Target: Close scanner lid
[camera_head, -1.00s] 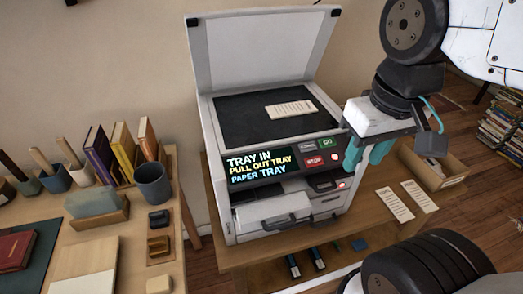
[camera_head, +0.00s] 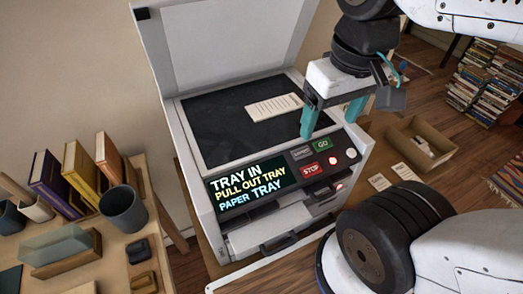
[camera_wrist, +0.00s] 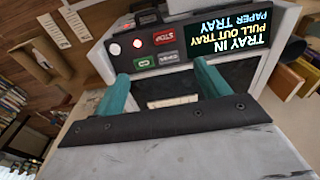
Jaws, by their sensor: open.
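The scanner (camera_head: 190,150) stands on a wooden table. Its pale lid (camera_head: 225,50) is raised, leaning back toward the wall, with its top edge cut off by the frame. A printed paper (camera_head: 275,107) lies on the dark scanner bed (camera_head: 225,125). The display (camera_head: 250,186) reads "TRAY IN, PULL OUT TRAY, PAPER TRAY". My gripper (camera_head: 331,122), with teal fingers, is open and empty over the right front of the scanner, near the button panel. In the wrist view the fingers (camera_wrist: 162,80) are spread, with the GO and STOP buttons beyond them. The lid is not in the wrist view.
A paper tray (camera_head: 270,232) shows at the scanner's front. A cardboard box (camera_head: 420,145) and paper slips (camera_head: 393,177) lie to the right. A side table at left holds books (camera_head: 80,165) and a dark cup (camera_head: 122,208). Book stacks (camera_head: 485,85) stand on the floor.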

